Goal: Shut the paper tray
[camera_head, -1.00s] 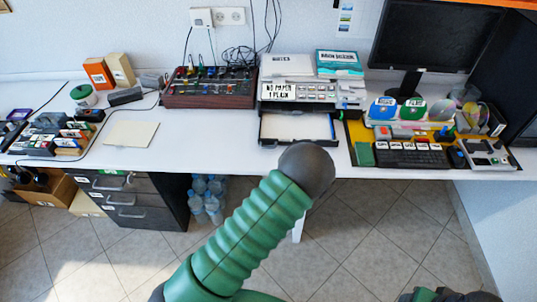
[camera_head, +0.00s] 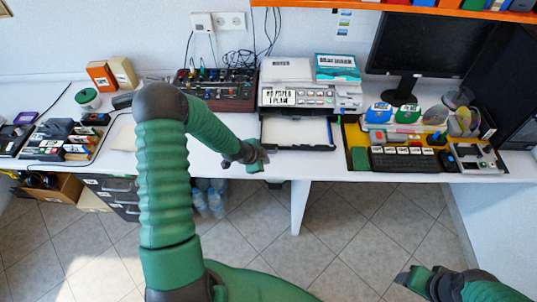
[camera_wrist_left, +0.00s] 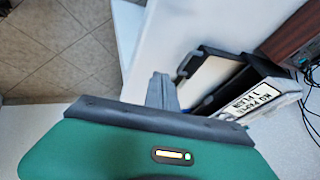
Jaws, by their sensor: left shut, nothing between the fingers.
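The paper tray (camera_head: 318,148) is pulled out from the front of the printer (camera_head: 297,97), with white paper in it and a dark rim. The tray also shows in the left wrist view (camera_wrist_left: 188,92), sticking out beside the printer (camera_wrist_left: 262,105). My left gripper (camera_head: 262,158) is shut and empty, just left of the tray's front left corner. In the wrist view its grey fingers (camera_wrist_left: 162,88) are close to the tray's front; whether they touch it I cannot tell. My right gripper (camera_head: 408,279) is low at the right, away from the desk; its jaw opening is unclear.
A control box with knobs (camera_head: 222,88) stands left of the printer. A keyboard (camera_head: 405,160) and a yellow mat with discs lie to its right. My left arm hides part of the desk's left side. The floor in front of the desk is clear.

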